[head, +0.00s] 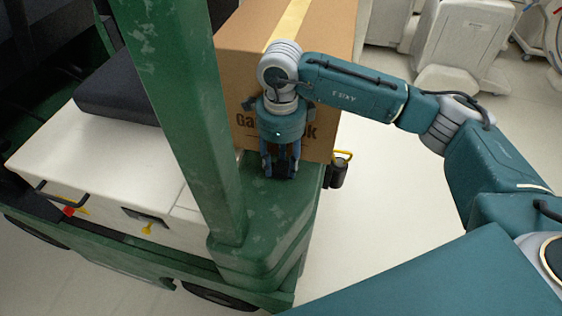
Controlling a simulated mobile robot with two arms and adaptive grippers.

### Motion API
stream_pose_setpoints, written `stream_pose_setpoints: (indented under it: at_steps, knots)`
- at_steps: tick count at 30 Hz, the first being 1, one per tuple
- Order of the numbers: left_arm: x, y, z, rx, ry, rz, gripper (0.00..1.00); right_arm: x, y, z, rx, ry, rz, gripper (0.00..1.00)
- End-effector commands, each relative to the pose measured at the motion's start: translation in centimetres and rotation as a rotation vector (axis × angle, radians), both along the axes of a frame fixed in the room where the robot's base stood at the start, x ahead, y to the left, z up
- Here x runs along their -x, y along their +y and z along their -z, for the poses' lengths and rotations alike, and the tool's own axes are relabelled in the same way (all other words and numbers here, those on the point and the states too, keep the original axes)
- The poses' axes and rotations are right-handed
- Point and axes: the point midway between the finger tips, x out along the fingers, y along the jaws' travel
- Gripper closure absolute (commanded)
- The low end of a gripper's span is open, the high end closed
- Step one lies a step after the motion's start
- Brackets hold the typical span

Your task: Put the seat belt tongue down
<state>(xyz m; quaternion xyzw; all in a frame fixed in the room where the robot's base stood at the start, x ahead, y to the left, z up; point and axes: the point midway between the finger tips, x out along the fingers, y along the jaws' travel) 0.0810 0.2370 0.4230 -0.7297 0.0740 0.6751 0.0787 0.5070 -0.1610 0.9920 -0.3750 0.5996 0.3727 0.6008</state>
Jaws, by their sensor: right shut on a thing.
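My right gripper (280,168) points down just above the green rear ledge of the cart (262,220), in front of the cardboard box. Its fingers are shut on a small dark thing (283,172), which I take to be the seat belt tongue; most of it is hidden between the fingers. I cannot tell whether it touches the green ledge. My left gripper is not in view.
A large cardboard box (325,110) stands behind the gripper. A green post (185,110) rises close to its left. A dark seat (120,95) and white cover (110,160) are further left. A black cylinder with a yellow handle (337,172) is to the right. White machines (465,45) stand behind.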

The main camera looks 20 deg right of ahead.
Motion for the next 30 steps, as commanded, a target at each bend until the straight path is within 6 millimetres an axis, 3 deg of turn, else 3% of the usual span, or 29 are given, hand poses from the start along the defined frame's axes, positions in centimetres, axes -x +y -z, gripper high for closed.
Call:
stream_pose_setpoints:
  at_steps: [3, 9, 19, 20, 22, 30]
  knots:
    - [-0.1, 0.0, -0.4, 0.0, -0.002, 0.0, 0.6, 0.0, 0.0, 0.9, 0.0, 0.0, 0.0, 0.9]
    - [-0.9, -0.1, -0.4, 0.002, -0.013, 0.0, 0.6, 0.0, 0.0, 1.0, 0.0, -0.001, -0.001, 0.9]
    - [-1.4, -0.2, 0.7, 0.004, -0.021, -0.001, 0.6, 0.0, 0.0, 1.9, 0.0, -0.001, -0.001, 0.9]
    - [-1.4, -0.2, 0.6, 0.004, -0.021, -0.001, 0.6, 0.0, 0.0, 1.8, 0.0, -0.001, -0.001, 0.58]
    - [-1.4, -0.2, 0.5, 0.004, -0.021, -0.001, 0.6, 0.0, 0.0, 1.7, 0.0, -0.001, -0.001, 0.44]
    - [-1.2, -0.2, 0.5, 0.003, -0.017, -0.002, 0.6, 0.0, 0.0, 1.7, 0.0, -0.001, -0.001, 0.43]
